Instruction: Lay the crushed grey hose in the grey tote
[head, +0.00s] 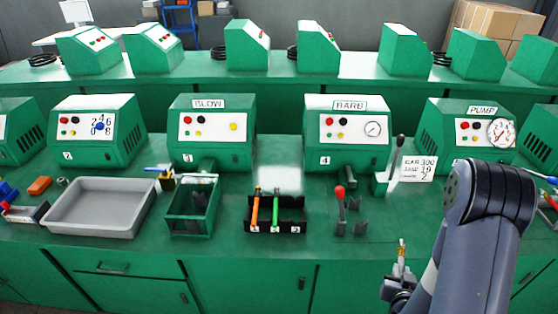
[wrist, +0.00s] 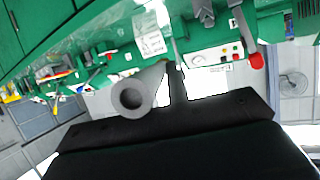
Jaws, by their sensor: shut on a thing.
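The grey tote (head: 98,208) is a shallow open tray on the green bench at left, and it looks empty. My gripper (head: 401,272) is low at the right in the head view, in front of the bench edge and far from the tote. In the wrist view, my gripper (wrist: 176,84) is shut on a grey hose (wrist: 133,94), a short tube whose round open end faces the camera. The rest of the hose is partly hidden by the jaws. In the head view, a small pale piece with a brass-coloured tip shows above the jaws; its details are too small to tell.
A green bin (head: 191,210), a black rack (head: 276,217) with orange and green tools, and a red-knobbed lever (head: 340,205) stand along the bench between my gripper and the tote. Machines line the back. An orange block (head: 39,186) lies left of the tote.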

